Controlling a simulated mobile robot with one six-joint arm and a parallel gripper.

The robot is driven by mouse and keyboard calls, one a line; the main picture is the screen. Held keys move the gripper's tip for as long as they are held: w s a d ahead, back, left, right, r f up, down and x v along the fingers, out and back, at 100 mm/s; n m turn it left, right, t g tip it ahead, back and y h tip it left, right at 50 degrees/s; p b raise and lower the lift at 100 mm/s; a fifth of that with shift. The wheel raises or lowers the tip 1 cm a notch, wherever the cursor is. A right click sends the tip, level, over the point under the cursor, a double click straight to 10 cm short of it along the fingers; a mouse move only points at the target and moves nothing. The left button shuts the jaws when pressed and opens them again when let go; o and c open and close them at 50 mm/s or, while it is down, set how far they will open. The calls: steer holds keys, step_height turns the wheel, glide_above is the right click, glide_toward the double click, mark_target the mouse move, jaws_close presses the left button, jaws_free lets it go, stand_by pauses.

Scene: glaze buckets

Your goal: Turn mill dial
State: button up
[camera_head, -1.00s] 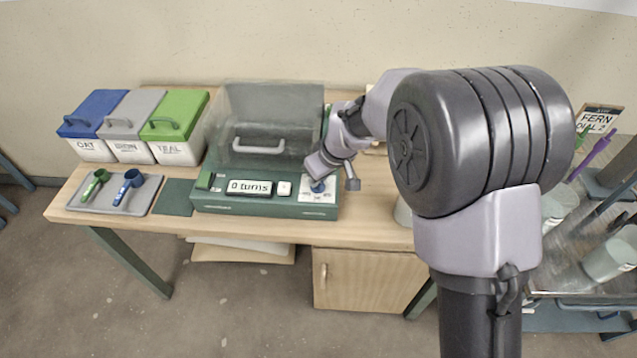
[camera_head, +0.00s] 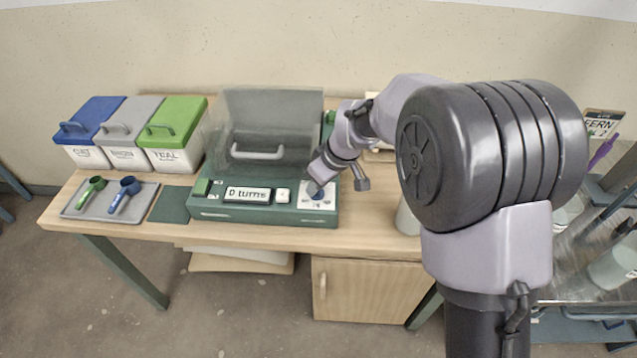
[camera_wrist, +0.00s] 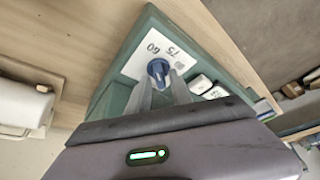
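The mill (camera_head: 262,207) is a green machine on the wooden table with a clear hood, and its display reads "0 turns". Its dial is a blue knob (camera_wrist: 158,70) on a white plate (camera_head: 318,197) at the front right, with 60 and 75 legible in the wrist view. My gripper (camera_wrist: 160,80) is at the dial, one finger on each side of the knob. Whether the fingers press on it cannot be told. In the head view my gripper (camera_head: 318,180) partly covers the knob.
Blue, grey and green lidded bins (camera_head: 176,135) stand at the back left of the table. A tray (camera_head: 146,204) with a green and a blue scoop lies in front of them. A rack with pale buckets (camera_head: 612,268) stands at the right.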

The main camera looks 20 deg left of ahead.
steer(key=shift+o, duration=0.3)
steer(key=p+v, duration=0.6)
steer(key=v, duration=1.1)
steer(key=shift+r, duration=0.2)
steer(key=shift+d, duration=0.1)
steer(key=s+d+r+m+t+h, duration=0.1)
steer(key=s+d+r+m, duration=0.45)
steer(key=s+d, duration=0.2)
steer(key=s+d+r+m+t, duration=0.2)
steer(key=s+d+r+m, duration=0.2)
steer(key=s+d+m, duration=0.4)
steer(key=s+d+f+m+h, duration=0.1)
steer(key=s+d+f+m, duration=0.1)
steer(key=s+d, duration=0.3)
steer(key=shift+s+f+m+t, duration=0.15)
steer(key=shift+s+m+t, duration=0.25)
steer(key=shift+s+m, duration=0.45)
steer(key=shift+d, duration=0.1)
